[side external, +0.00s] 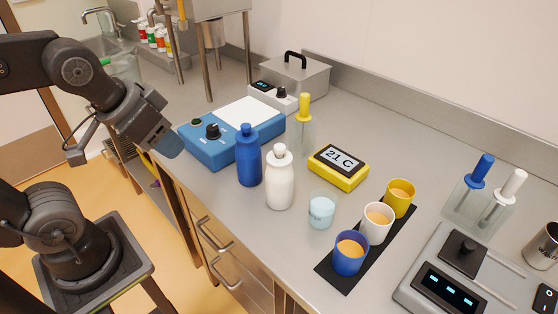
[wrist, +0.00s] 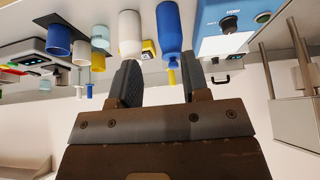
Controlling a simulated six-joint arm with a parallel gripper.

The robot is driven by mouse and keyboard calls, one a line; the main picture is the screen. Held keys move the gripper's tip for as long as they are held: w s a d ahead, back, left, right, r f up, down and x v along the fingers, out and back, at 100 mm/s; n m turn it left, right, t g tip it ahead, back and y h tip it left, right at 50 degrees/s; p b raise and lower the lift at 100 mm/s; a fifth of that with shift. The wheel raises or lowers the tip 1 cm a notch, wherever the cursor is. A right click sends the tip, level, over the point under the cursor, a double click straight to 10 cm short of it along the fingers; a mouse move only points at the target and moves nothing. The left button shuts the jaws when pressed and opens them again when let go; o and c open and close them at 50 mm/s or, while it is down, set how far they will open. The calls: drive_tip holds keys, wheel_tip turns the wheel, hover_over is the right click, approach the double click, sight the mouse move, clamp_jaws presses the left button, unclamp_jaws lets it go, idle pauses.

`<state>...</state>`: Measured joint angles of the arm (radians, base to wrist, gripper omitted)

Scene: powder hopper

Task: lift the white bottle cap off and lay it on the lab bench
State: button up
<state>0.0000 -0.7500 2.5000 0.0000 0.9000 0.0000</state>
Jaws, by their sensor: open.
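The white bottle (side external: 280,186) stands upright on the lab bench (side external: 215,185), with its white cap (side external: 279,150) on top. My gripper (side external: 166,143) is left of the bottle and well apart from it, near the bench's front edge. The wrist view is upside down; there the white bottle (wrist: 130,32) shows beyond the left finger, which partly hides the cap end. In that view my gripper (wrist: 160,78) has its two fingers apart with nothing between them.
A blue bottle (side external: 249,157) stands just left of the white one, close beside it. A blue stirrer (side external: 232,137) lies behind, and a yellow timer (side external: 338,167) and a glass beaker (side external: 321,210) stand to the right. Three cups are on a black mat (side external: 337,278). Bare bench lies at the front left.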

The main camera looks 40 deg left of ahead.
idle(0.5)
drive_tip(key=o, duration=0.7)
drive_tip(key=shift+o, duration=0.2)
drive_tip(key=shift+r, duration=0.1)
wheel_tip(320, 180, up, 6)
drive_tip(key=m+g, duration=0.6)
drive_tip(key=m, duration=1.2)
hover_over(280, 146)
drive_tip(key=f, duration=0.8)
drive_tip(key=shift+s+f, duration=0.2)
drive_tip(key=shift+s, duration=0.1)
drive_tip(key=shift+w+f, duration=0.15)
drive_tip(key=shift+f, duration=1.15)
drive_tip(key=shift+w+f, duration=0.15)
drive_tip(key=shift+f, duration=1.15)
